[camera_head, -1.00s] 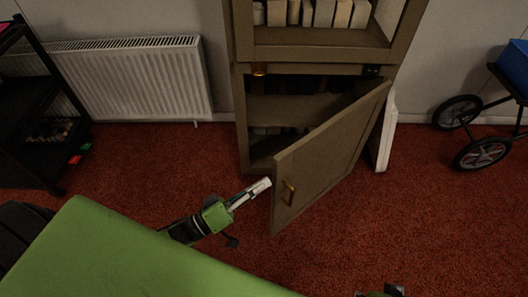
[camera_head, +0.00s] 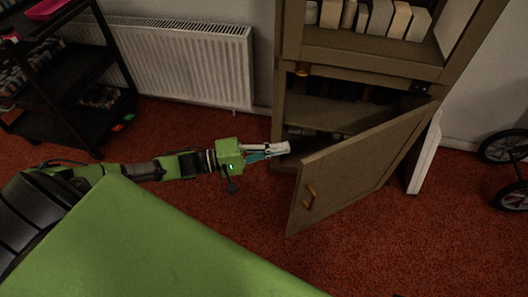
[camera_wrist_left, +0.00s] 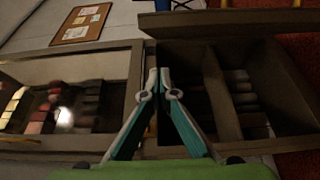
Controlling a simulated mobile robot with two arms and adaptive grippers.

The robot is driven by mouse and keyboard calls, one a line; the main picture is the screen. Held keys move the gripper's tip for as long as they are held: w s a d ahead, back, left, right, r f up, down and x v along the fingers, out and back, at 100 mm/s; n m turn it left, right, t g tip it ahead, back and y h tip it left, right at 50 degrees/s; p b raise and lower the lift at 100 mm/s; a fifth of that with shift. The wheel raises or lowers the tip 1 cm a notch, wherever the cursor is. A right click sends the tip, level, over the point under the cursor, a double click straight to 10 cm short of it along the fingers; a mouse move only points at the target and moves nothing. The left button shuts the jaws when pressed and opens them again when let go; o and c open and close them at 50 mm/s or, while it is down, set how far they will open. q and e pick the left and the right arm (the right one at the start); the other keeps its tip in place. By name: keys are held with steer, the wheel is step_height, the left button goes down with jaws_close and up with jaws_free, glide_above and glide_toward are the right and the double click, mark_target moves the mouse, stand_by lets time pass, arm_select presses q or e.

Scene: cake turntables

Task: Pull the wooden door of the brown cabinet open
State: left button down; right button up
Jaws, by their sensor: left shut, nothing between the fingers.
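The brown cabinet (camera_head: 281,95) stands against the wall. Its wooden door (camera_head: 355,165) is hinged on the right and stands partly open, swung out over the carpet. The door's handle (camera_head: 309,197) is on its outer face near the free edge. My left gripper (camera_head: 286,148) is shut and empty, just left of the door's free edge, in front of the cabinet opening. In the left wrist view the shut fingers (camera_wrist_left: 155,75) point at the cabinet front, with the dark lower compartment (camera_wrist_left: 195,95) to their right. My right gripper does not show.
A white radiator (camera_head: 190,65) is on the wall to the left, beside a black shelf cart (camera_head: 75,85). A white panel (camera_head: 424,155) leans behind the door at the right. A wheeled cart (camera_head: 508,170) stands far right. Red carpet is clear before the door.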

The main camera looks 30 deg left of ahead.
arm_select(q)
steer(key=d, duration=0.5)
steer(key=shift+s+d, duration=0.1)
steer(key=shift+s, duration=0.2)
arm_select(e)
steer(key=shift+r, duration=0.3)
